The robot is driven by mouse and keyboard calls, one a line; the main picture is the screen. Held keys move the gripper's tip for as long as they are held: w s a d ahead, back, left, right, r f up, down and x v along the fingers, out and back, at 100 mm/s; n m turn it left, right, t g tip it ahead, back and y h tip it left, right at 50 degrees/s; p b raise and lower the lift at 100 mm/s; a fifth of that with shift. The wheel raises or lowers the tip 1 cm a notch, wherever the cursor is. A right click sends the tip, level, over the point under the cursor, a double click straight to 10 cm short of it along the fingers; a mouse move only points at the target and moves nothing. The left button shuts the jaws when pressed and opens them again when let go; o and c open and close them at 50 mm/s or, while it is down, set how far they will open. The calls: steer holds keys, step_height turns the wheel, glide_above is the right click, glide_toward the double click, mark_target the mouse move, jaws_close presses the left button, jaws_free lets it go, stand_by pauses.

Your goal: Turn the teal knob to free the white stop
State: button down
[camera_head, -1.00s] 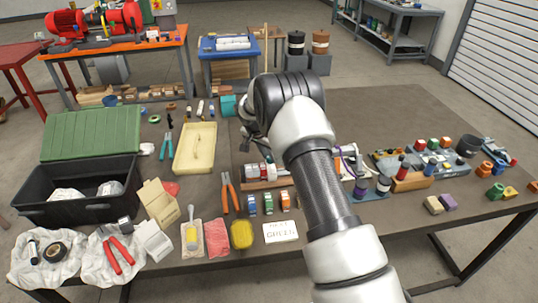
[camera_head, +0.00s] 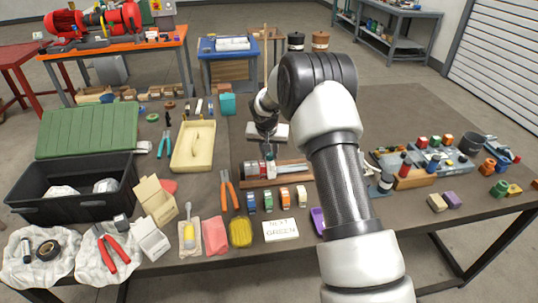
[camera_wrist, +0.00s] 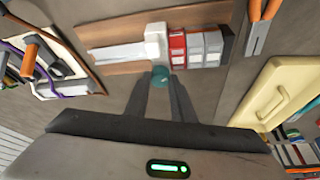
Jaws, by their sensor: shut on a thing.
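My gripper (camera_wrist: 160,92) is shut on the small teal knob (camera_wrist: 160,72), which sits between the fingertips in the wrist view. Just beyond the knob, a white upright block (camera_wrist: 155,38), which looks like the white stop, stands on the wooden board (camera_wrist: 118,32). A white bar (camera_wrist: 116,53) lies on one side of it, and red and pale grey blocks (camera_wrist: 196,48) stand in a row on the other. In the head view my gripper (camera_head: 268,147) is over the board (camera_head: 290,180); the fingers partly hide the knob there.
Orange-handled pliers (camera_head: 229,190) lie left of the board, with a cream tray (camera_head: 194,148) behind them. Small coloured blocks (camera_head: 268,202) and a white sign (camera_head: 280,230) are in front. Grey fixtures (camera_head: 440,158) stand to the right. Bare tabletop lies behind right.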

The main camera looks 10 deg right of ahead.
steer(key=n+y, duration=0.1)
steer(key=n, duration=0.3)
steer(key=n+y, duration=0.1)
steer(key=n, duration=0.1)
steer(key=shift+d+y, duration=0.3)
steer(key=n+y, duration=0.1)
steer(key=n, duration=0.2)
steer(key=n+g+y, duration=0.1)
steer(key=n, duration=0.2)
steer(key=shift+d+b, duration=0.1)
steer(key=shift+b, duration=0.2)
steer(key=shift+n, duration=0.3)
steer(key=c, duration=1.5)
jaws_free()
steer(key=shift+w, duration=0.1)
steer(key=v, duration=1.7)
steer(key=shift+w+d+r, duration=0.1)
steer(key=shift+r, duration=0.15)
